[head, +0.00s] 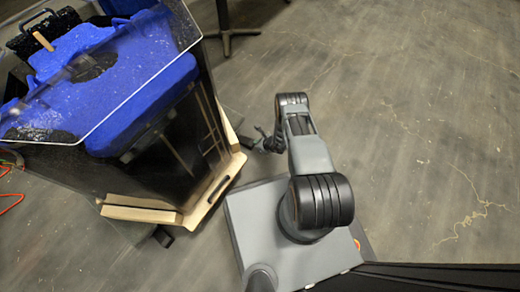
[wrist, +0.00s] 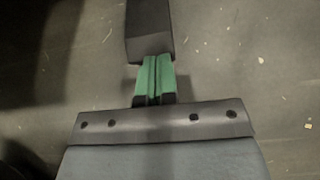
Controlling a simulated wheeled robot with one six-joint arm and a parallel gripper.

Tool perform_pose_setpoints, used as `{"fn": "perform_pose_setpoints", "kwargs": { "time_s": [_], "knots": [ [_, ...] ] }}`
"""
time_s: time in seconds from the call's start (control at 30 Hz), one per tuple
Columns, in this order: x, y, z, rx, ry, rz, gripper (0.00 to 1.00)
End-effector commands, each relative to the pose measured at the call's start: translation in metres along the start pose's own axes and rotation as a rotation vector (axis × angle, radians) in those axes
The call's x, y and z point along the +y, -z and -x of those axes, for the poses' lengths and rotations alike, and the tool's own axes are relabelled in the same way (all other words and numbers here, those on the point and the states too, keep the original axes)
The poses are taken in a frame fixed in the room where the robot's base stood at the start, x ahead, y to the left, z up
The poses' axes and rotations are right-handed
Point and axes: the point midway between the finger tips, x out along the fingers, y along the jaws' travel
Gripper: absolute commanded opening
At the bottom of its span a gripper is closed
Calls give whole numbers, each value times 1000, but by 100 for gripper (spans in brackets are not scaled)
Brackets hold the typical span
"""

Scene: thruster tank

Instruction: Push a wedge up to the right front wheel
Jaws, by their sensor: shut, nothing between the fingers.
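My gripper (wrist: 153,78) has green fingers, pressed together and empty, in the wrist view. A dark grey block, which looks like a wedge (wrist: 149,32), lies on the floor straight ahead of the fingertips. Its near end is at the fingertips, and I cannot tell whether they touch. In the head view my gripper (head: 264,145) is low, just right of the tank's cart (head: 215,190). A small dark piece (head: 244,141) lies between them, possibly the same wedge. Another dark piece (head: 163,237) sticks out under the cart's near edge; I cannot tell if it is a wheel or a wedge.
An orange cable (head: 12,200) lies at the far left. The floor (head: 420,130) to the right is clear.

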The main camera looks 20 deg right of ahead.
Motion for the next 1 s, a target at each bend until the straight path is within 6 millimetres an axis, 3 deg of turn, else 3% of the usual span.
{"fn": "perform_pose_setpoints", "kwargs": {
  "time_s": [0.2,0.63,0.87,1.0],
  "knots": [
    [1,-16,-20,0,-2,1,0],
    [1,-21,-22,2,-2,-1,0],
    [-1,-12,-11,2,-2,-4,0],
    [-2,-2,7,1,-6,3,0]
  ]
}}
